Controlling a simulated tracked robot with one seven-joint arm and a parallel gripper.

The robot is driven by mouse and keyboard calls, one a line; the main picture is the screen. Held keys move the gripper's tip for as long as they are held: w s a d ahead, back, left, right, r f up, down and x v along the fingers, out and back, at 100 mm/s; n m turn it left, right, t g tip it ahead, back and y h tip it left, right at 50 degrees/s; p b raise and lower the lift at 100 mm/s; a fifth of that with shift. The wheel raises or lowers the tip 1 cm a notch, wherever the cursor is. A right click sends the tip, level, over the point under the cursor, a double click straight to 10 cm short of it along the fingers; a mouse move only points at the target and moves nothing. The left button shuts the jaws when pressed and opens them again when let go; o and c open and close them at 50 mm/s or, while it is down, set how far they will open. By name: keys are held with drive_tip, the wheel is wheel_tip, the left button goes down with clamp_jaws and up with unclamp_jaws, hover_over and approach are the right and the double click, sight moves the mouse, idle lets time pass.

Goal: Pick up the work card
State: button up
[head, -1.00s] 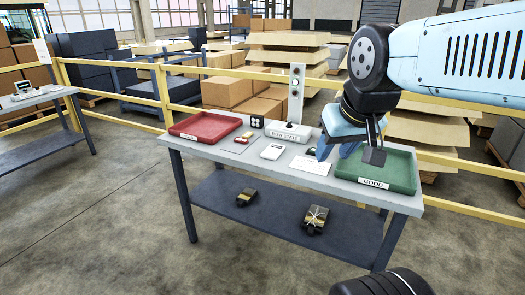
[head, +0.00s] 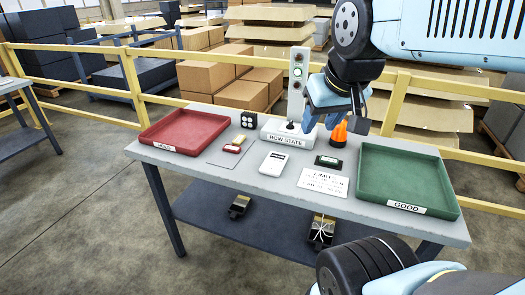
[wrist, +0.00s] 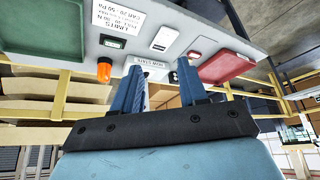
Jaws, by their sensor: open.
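A white printed card headed "LIMITS" (head: 323,182) lies flat at the front of the grey table, left of the green tray; it also shows in the wrist view (wrist: 118,17). I cannot tell whether this is the work card; no other item is clearly labelled so. My gripper (head: 321,123) is open and empty above the back of the table, by the "ROW STATE" box (head: 285,138). In the wrist view its two blue fingers (wrist: 159,74) stand apart, with the box seen beyond them.
On the table (head: 240,187) are a red "HOLD" tray (head: 185,127), a green "GOOD" tray (head: 405,180), a white handheld device (head: 273,163), a small black-framed device (head: 328,161) and an orange beacon (head: 339,134). A signal column (head: 298,80) and yellow railing (head: 160,100) stand behind.

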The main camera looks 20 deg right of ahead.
drive_tip(key=shift+w+d, duration=0.1)
drive_tip(key=shift+w, duration=0.35)
drive_tip(key=shift+o, duration=1.4)
drive_tip(key=shift+w, duration=0.2)
drive_tip(key=o, duration=0.6)
drive_tip(key=w+f+n+h, duration=0.1)
drive_tip(key=w+f+n, duration=0.1)
drive_tip(key=w+n, duration=0.4)
drive_tip(key=shift+d+g, duration=0.4)
drive_tip(key=shift+d, duration=0.05)
drive_tip(key=shift+o, duration=1)
drive_tip(key=w+f+n+h, duration=0.1)
drive_tip(key=w+f+n, duration=0.2)
drive_tip(key=w+n, duration=0.3)
drive_tip(key=shift+a+f+n, duration=0.25)
drive_tip(key=shift+n, duration=0.25)
drive_tip(key=n+g, duration=0.1)
drive_tip(key=n, duration=1.5)
approach(274, 162)
drive_tip(key=f, duration=0.1)
drive_tip(key=w+f, duration=0.1)
drive_tip(key=shift+w+a+f+h, duration=0.1)
drive_tip(key=shift+f+h, duration=0.2)
drive_tip(key=shift+f, duration=0.05)
drive_tip(key=shift+x, duration=2.65)
